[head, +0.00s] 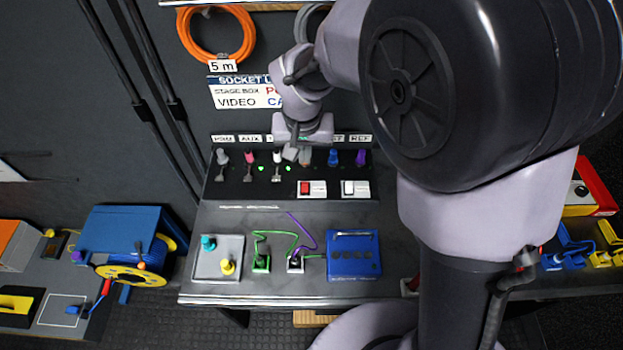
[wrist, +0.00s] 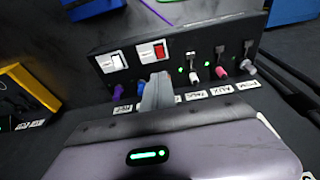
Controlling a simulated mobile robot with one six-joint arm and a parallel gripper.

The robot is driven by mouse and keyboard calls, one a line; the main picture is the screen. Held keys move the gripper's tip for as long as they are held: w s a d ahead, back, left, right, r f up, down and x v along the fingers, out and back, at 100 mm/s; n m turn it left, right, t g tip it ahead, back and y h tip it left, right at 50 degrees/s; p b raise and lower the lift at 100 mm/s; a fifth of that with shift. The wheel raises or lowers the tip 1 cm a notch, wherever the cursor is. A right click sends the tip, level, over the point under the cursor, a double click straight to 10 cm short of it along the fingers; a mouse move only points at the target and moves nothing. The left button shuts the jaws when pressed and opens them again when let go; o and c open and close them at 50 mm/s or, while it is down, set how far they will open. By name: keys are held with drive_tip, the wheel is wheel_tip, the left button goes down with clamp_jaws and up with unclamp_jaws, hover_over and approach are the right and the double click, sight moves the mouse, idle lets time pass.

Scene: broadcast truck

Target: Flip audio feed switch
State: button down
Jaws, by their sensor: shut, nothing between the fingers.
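A sloped black panel (head: 235,188) in the head view carries two rocker switches on white plates. One rocker switch is red and white (head: 306,188), the other black and white (head: 349,188). Both also show in the wrist view, the red one (wrist: 158,50) and the black and white one (wrist: 115,60). No readable label marks either as the audio feed. My gripper (head: 290,154) is shut and empty above the panel's row of plugs. In the wrist view its fingertips (wrist: 158,82) reach just below the red rocker; I cannot tell whether they touch anything.
Coloured plugs (head: 332,157) and small levers with green lights line the panel's back. In front are a tray (head: 205,268) with teal and yellow pegs, green and purple cables, and a blue box (head: 353,256). An orange cable coil (head: 217,55) hangs behind.

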sight(306, 189)
drive_tip(key=b+x, duration=0.1)
drive_tip(key=x, duration=0.3)
drive_tip(key=b+x, duration=0.2)
drive_tip(key=x, duration=0.2)
drive_tip(key=s+b+x, duration=0.1)
drive_tip(key=b+x, duration=0.1)
drive_tip(key=x, duration=0.3)
drive_tip(key=shift+s+f, duration=0.1)
drive_tip(key=shift+f, duration=0.4)
drive_tip(key=shift+s, duration=0.1)
